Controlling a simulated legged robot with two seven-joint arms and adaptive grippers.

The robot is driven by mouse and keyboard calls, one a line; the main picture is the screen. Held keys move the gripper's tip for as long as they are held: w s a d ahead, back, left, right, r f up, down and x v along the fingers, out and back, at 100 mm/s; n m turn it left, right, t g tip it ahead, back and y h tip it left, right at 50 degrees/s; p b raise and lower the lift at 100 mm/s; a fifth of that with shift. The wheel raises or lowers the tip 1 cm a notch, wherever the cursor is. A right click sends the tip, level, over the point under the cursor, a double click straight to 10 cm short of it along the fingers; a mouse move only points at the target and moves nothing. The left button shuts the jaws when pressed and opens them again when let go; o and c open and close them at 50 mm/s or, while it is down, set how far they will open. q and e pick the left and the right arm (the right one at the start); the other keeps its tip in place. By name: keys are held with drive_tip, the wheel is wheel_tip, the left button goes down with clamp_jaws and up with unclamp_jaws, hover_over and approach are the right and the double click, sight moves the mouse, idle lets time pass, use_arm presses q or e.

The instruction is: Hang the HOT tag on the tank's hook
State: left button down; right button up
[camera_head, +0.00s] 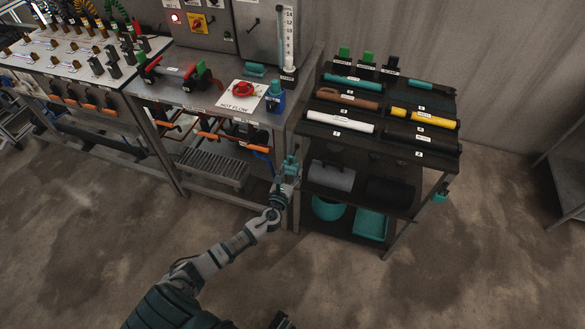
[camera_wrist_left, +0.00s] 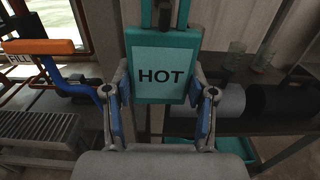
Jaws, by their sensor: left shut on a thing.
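The HOT tag (camera_wrist_left: 162,75) is a teal-framed plate with a pale face and black letters. It is upright in the left wrist view, between the two fingers of my left gripper (camera_wrist_left: 160,112). That gripper is shut on it. In the head view my left gripper (camera_head: 285,182) is small, with the teal tag (camera_head: 291,165) at its tip, in front of the gap between bench and rack. A teal and dark part rises above the tag to the picture's top edge. I cannot make out the tank's hook. A dark shape at the head view's bottom edge may be my right gripper (camera_head: 280,321).
A dark rack (camera_head: 437,157) with coloured cylinders stands to the right. An orange handle (camera_wrist_left: 38,46) shows left of the tag. Open floor lies in front.

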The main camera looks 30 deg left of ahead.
use_arm(q)
drive_tip(key=p+v, duration=0.2)
drive_tip(key=v, duration=0.7)
drive_tip(key=shift+s, duration=0.25)
drive_tip(key=shift+r, duration=0.1)
